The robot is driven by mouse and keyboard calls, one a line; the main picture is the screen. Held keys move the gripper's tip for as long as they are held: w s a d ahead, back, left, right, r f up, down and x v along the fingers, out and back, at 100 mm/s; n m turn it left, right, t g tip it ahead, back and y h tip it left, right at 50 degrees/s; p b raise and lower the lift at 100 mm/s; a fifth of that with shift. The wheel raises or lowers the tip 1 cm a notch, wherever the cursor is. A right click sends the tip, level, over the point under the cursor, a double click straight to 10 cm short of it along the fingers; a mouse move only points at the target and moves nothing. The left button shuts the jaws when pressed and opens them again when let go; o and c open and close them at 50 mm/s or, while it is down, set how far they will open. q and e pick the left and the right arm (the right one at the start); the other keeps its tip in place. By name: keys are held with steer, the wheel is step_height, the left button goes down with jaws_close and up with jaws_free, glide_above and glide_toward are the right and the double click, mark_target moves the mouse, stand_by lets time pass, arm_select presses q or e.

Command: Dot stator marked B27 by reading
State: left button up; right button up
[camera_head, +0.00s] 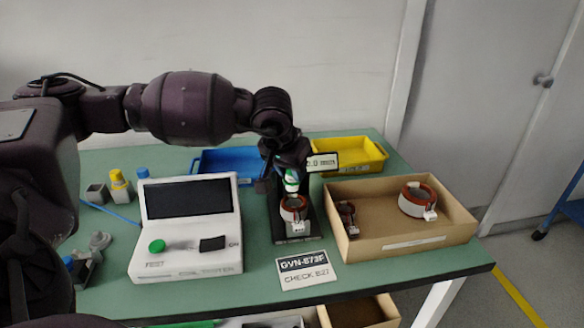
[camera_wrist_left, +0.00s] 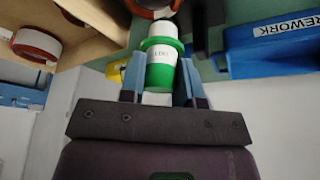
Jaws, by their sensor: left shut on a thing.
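My left gripper (camera_head: 289,178) is shut on a green and white dot marker (camera_wrist_left: 160,68), held between its blue-grey fingers. In the head view the marker (camera_head: 291,184) is just above a stator (camera_head: 294,208) with a reddish-brown ring and white connector. That stator sits on a black stand (camera_head: 277,222). In the left wrist view the marker's white end points towards the stator's ring (camera_wrist_left: 150,10); I cannot tell whether they touch. A card (camera_head: 306,270) reads "GVN-873F CHECK B27". I cannot read any marking on the stators. My right gripper is not in view.
A cardboard tray (camera_head: 455,222) right of the stand holds another stator (camera_head: 416,203) and a smaller part. A white tester (camera_head: 205,258) with a dark screen stands left. A blue rework bin (camera_head: 212,163) and a yellow bin (camera_head: 362,151) stand behind. Small bottles stand at far left.

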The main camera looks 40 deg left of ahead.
arm_select(q)
steer(key=shift+r+p, duration=0.75)
steer(key=shift+r, duration=2.25)
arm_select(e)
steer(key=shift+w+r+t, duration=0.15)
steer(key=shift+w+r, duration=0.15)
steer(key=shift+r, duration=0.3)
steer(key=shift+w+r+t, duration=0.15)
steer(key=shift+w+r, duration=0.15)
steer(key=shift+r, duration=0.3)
